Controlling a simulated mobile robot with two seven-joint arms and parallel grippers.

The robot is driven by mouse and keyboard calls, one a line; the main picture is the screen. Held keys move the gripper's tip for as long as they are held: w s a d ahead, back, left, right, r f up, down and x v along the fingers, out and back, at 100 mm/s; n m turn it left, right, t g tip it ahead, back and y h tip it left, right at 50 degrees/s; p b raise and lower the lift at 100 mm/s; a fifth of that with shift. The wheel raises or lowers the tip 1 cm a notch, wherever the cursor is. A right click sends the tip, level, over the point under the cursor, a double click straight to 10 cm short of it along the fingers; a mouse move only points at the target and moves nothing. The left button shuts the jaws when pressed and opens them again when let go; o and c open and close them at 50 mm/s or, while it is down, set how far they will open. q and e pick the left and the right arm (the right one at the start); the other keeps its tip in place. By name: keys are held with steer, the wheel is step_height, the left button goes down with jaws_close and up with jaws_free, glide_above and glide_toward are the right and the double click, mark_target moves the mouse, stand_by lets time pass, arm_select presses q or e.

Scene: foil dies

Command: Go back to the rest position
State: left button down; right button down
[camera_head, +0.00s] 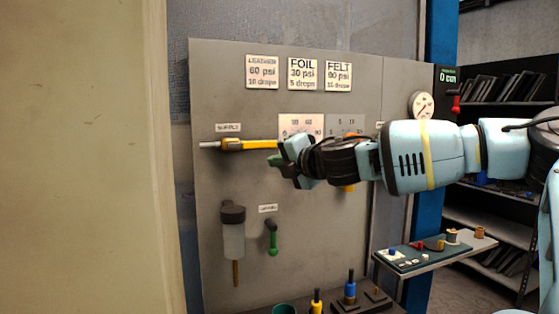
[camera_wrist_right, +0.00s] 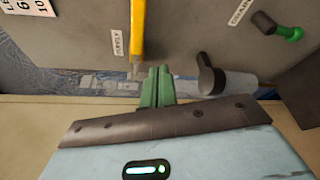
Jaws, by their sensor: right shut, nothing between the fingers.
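My right gripper (camera_head: 275,153) reaches in from the right, in front of the grey panel (camera_head: 210,90). Its green fingers (camera_wrist_right: 157,88) are together in the right wrist view, with nothing between them. The yellow supply lever (camera_head: 250,145) lies level on the panel, and its right end is beside my fingertips in the head view. In the right wrist view the lever (camera_wrist_right: 138,28) is just beyond the fingers; I cannot tell whether they touch. My left gripper is not in view.
The panel carries a filter bowl (camera_head: 233,240), a green-handled lever (camera_head: 272,238), a gauge (camera_head: 421,105) and paper signs. A small shelf (camera_head: 430,255) with coloured parts juts out at lower right. A beige wall (camera_head: 85,150) fills the left.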

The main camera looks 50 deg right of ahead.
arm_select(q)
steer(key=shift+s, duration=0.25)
arm_select(e)
steer(key=shift+s, duration=0.1)
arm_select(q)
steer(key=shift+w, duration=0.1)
arm_select(e)
steer(key=shift+f, duration=0.1)
